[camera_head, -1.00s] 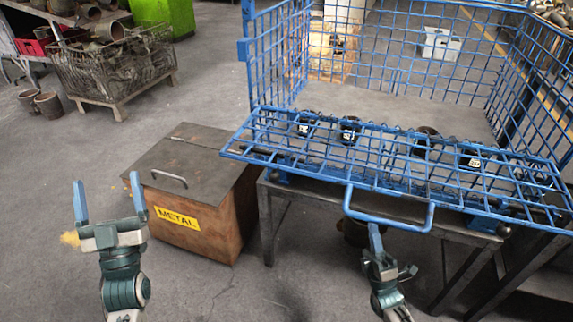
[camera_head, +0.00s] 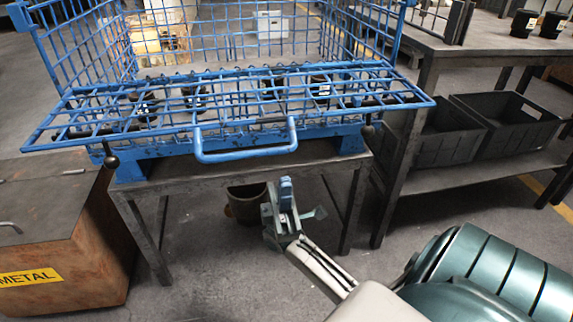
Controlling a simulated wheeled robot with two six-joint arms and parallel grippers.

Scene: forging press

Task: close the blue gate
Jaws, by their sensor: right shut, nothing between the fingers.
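The blue gate (camera_head: 100,118) is a wire-mesh flap, folded down and lying almost flat at the front of the blue mesh cage (camera_head: 80,50). Its U-shaped handle (camera_head: 245,154) sticks out toward me from the front edge. My right gripper (camera_head: 286,188) is shut and empty. In the picture it is just below the right end of the handle, apart from it. My left gripper is out of view. Dark cups (camera_head: 320,88) show through the gate's mesh, partly hidden.
The cage stands on a dark metal table (camera_head: 190,172). A rusty METAL box (camera_head: 70,245) is at left. At right a workbench (camera_head: 480,45) holds black crates (camera_head: 505,125) on its lower shelf. A brown pot (camera_head: 246,203) sits under the table.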

